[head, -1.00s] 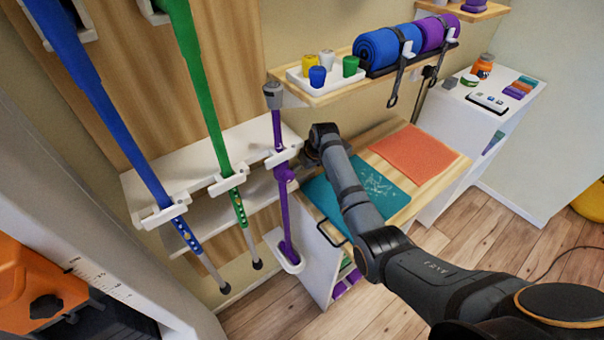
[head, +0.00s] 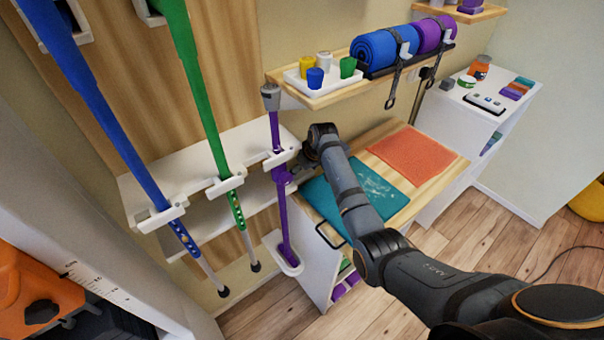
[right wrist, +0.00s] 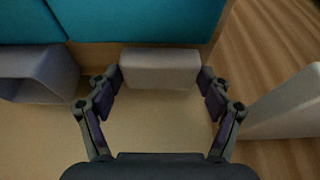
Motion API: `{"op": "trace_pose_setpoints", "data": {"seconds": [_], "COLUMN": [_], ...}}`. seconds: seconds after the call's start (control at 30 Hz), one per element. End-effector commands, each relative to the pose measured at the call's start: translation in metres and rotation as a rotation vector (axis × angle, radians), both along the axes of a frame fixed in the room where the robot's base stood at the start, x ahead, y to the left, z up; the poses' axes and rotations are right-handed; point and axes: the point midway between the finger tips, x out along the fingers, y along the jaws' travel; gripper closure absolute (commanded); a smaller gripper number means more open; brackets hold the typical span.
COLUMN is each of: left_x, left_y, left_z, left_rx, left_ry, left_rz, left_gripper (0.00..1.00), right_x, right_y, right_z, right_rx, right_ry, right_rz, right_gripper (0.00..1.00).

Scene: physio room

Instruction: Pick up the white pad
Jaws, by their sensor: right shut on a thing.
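A pale grey-white block, which I take to be the white pad (right wrist: 160,66), sits between the two fingers of my right gripper (right wrist: 162,82) in the right wrist view. The fingers are against its two ends, so the gripper is shut on it. In the head view my right gripper (head: 300,172) is small and partly hidden by my own arm, beside the purple crutch and the left edge of the teal mat. The pad cannot be made out there. My left gripper is not in view.
A teal mat (head: 330,198) and an orange mat (head: 412,152) lie on the wooden cabinet top. A purple crutch (head: 281,205) stands close left of my gripper. A shelf above carries a cup tray (head: 330,88) and rolled mats (head: 385,50). Blue and green crutches hang left.

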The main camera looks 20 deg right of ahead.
Motion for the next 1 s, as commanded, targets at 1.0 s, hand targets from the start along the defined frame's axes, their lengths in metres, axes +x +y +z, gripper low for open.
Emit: {"op": "trace_pose_setpoints", "data": {"seconds": [1.0], "left_x": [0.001], "left_y": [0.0], "left_z": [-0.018], "left_rx": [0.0], "left_ry": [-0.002], "left_rz": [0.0], "left_gripper": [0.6], "right_x": [-0.171], "right_y": [-0.064], "right_z": [0.06], "right_rx": [-0.007], "right_ry": [0.001], "right_rz": [0.0], "right_gripper": [0.47]}}
